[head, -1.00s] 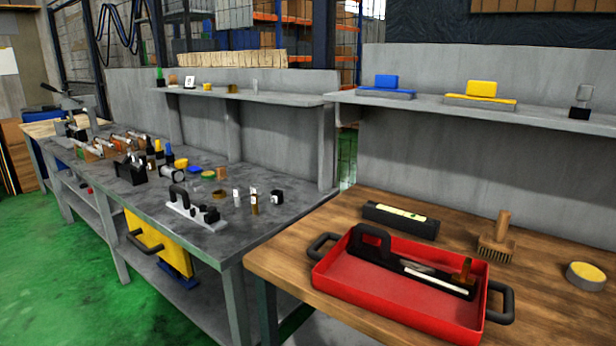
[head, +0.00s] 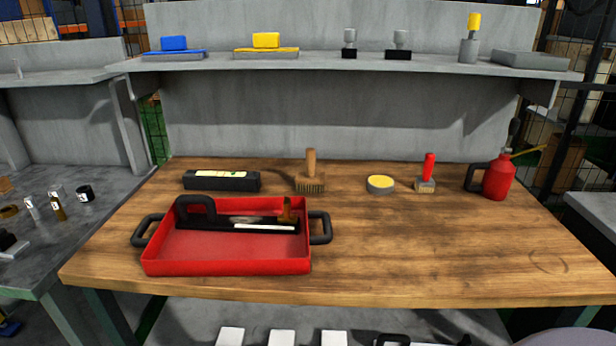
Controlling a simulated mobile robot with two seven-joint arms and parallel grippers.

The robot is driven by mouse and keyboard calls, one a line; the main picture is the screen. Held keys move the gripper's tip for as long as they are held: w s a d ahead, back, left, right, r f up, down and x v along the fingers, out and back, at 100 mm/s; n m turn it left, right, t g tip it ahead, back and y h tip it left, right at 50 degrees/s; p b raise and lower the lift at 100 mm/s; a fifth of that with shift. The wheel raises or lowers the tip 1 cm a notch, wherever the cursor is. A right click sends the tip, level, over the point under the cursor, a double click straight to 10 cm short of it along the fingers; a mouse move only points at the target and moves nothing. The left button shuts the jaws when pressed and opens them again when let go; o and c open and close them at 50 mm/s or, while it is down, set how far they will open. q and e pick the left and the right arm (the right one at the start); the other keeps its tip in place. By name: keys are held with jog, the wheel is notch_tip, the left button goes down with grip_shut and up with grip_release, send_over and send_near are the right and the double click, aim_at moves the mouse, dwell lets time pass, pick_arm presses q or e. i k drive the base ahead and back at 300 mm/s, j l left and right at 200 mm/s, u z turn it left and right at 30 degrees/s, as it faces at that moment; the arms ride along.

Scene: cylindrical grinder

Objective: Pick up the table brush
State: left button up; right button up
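A brush with an upright wooden handle and a wide block of bristles (head: 310,180) stands on the wooden table (head: 440,245), behind the red tray. A smaller tool with a red handle and a pale block (head: 426,182) stands farther right and may also be a brush. I cannot tell from its look alone which one is called the table brush. Neither of my grippers is in view.
A red tray (head: 228,268) with black handles holds a few tools at the front left. A black box (head: 222,181), a round yellow-topped tin (head: 380,184) and a red oil can (head: 498,178) stand along the back. The table's front right is clear.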

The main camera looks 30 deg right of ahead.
aim_at(309, 181)
jog(key=z, duration=1.3)
jog(key=k+j+z, duration=0.4)
jog(key=j, duration=0.15)
jog(key=i, duration=0.1)
